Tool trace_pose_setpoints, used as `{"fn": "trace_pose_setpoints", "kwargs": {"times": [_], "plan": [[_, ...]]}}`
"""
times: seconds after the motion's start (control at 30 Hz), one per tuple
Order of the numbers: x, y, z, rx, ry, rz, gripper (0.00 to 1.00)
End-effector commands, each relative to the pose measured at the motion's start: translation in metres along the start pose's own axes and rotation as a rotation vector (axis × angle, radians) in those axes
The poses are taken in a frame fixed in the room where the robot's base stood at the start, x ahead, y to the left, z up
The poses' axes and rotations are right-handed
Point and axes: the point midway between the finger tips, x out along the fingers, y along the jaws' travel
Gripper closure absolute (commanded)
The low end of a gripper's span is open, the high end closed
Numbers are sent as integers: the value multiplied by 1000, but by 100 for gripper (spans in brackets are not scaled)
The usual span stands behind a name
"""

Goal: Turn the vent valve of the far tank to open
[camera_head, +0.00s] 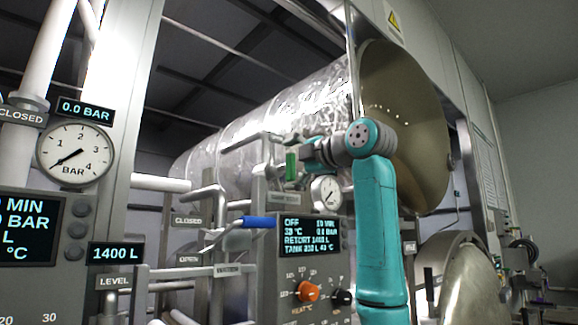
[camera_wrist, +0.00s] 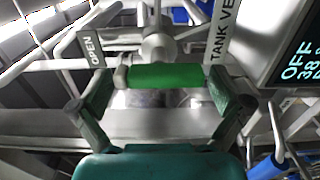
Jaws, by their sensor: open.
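The vent valve's green handle (camera_wrist: 168,76) lies across the middle of the wrist view, between a plate reading "OPEN" (camera_wrist: 91,48) and a partly cut-off plate reading "TANK VE" (camera_wrist: 222,35). My gripper (camera_wrist: 162,88) is open, with one finger near each end of the handle. I cannot tell whether either finger touches it. In the head view the green handle (camera_head: 291,166) shows upright on the pipework, just left of my gripper (camera_head: 305,157). The wrist and forearm hide part of the area behind them.
A control panel (camera_head: 309,245) with an orange knob (camera_head: 307,291) stands below. A blue lever (camera_head: 258,222) is at its left. A small gauge (camera_head: 326,193) is close under my wrist. The big open retort door (camera_head: 405,125) is behind my arm. Pipes crowd the left.

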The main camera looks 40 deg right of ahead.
Motion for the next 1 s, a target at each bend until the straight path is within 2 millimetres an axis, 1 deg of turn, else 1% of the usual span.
{"fn": "trace_pose_setpoints", "kwargs": {"times": [0.17, 0.27, 0.5, 0.7, 0.83, 1.0], "plan": [[-9, 1, 1, 0, -1, 2, 0], [-24, 1, 1, -1, -3, 2, 0], [-73, 1, 2, -2, -3, 3, 0], [-104, 0, 1, -1, -2, 2, 0], [-116, 0, 0, -2, -1, 1, 0], [-120, 0, 0, 0, 0, 0, 0]]}}
